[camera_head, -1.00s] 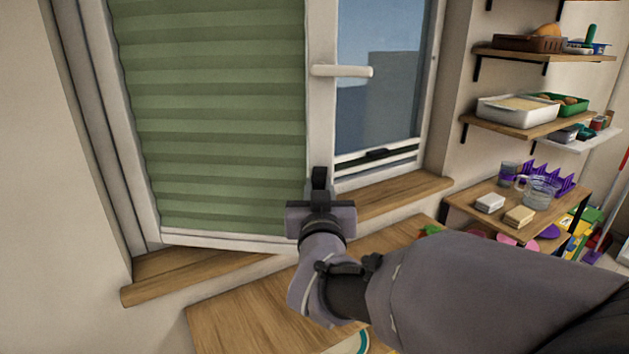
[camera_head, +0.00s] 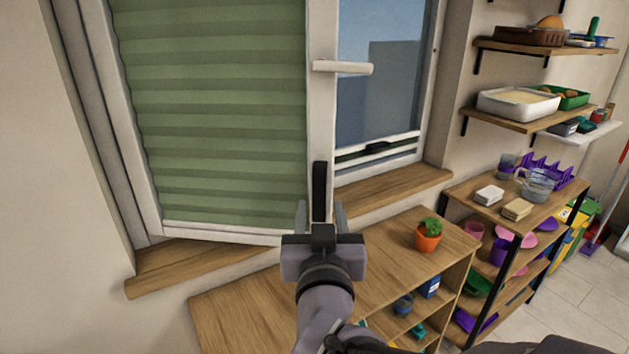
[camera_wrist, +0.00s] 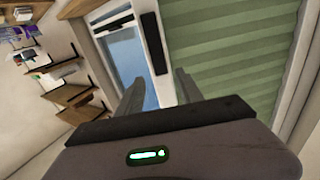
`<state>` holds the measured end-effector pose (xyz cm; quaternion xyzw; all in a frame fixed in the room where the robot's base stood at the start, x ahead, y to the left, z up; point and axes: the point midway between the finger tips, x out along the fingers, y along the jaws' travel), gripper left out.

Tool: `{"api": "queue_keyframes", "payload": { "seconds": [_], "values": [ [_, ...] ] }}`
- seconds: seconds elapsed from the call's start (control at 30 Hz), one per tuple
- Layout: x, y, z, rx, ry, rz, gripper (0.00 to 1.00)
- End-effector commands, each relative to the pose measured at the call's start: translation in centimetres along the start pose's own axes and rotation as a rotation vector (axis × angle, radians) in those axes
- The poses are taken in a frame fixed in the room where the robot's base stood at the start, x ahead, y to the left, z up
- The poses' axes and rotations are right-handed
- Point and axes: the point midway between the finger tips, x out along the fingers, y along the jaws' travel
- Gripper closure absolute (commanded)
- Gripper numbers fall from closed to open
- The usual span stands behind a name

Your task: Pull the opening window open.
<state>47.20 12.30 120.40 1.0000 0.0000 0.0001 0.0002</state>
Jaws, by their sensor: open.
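The opening window sash (camera_head: 322,110) has a white frame and a green pleated blind. Its lower rail crosses over the sill, so it looks partly swung into the room. A white lever handle (camera_head: 343,68) sticks out to the right from its right stile. Lower on that stile is a black vertical bar (camera_head: 320,185), which looks like a pull; it also shows in the wrist view (camera_wrist: 153,43). My gripper (camera_head: 320,208) is open and empty, just below and in front of the bar. In the wrist view its fingers (camera_wrist: 160,90) are apart, with the bar beyond them.
A fixed pane (camera_head: 380,80) is to the right. The wooden sill (camera_head: 200,265) runs below. A low wooden cabinet (camera_head: 240,310) stands under it with a potted plant (camera_head: 428,235). Loaded shelves (camera_head: 545,47) and a shelf unit (camera_head: 470,190) are at the right.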

Motion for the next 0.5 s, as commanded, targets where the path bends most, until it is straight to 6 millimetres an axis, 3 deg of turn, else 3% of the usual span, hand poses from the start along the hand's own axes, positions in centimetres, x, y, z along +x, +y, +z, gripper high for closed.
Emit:
{"api": "queue_keyframes", "payload": {
  "seconds": [0.03,0.1,0.23,0.5],
  "values": [
    [-1.7,-0.2,-0.3,0.001,0.002,-0.007,0.56],
    [-3.3,-0.1,0.7,0.006,0.012,-0.001,0.56],
    [-5.7,-0.1,0.6,0.007,0.007,-0.005,0.56],
    [-7.5,0.0,0.0,0.000,0.001,-0.001,0.56]
  ]
}}
